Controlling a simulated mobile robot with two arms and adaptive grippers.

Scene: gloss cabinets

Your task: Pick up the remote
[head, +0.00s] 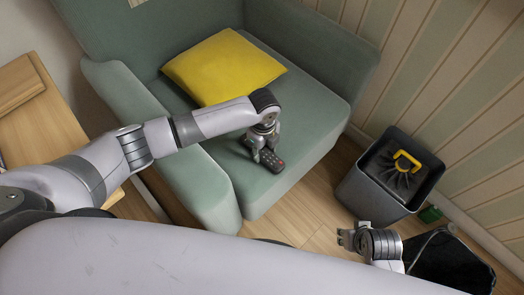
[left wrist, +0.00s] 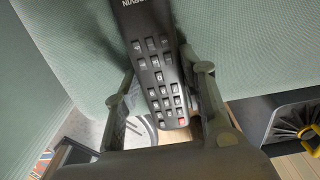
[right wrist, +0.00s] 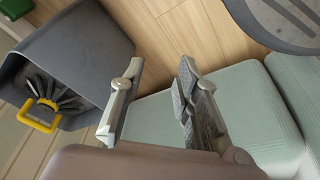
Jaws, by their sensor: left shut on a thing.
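A black remote (head: 271,160) with grey buttons and a red one lies along the front of the seat of the green armchair (head: 312,100). My left gripper (head: 262,152) is over it, with its fingers around the remote. In the left wrist view the remote (left wrist: 157,70) runs between the two fingers of my left gripper (left wrist: 165,95), shut on its sides. Whether the remote is lifted off the seat cannot be told. My right gripper (head: 345,238) is away from the chair, near the bin; in the right wrist view my right gripper (right wrist: 155,95) is open and empty.
A yellow cushion (head: 224,67) lies on the seat behind my left arm. A grey bin (head: 362,190) holding a brush with a yellow handle (head: 405,160) stands right of the chair. A dark basket (head: 450,262) is at lower right. A wooden table (head: 40,130) is at left.

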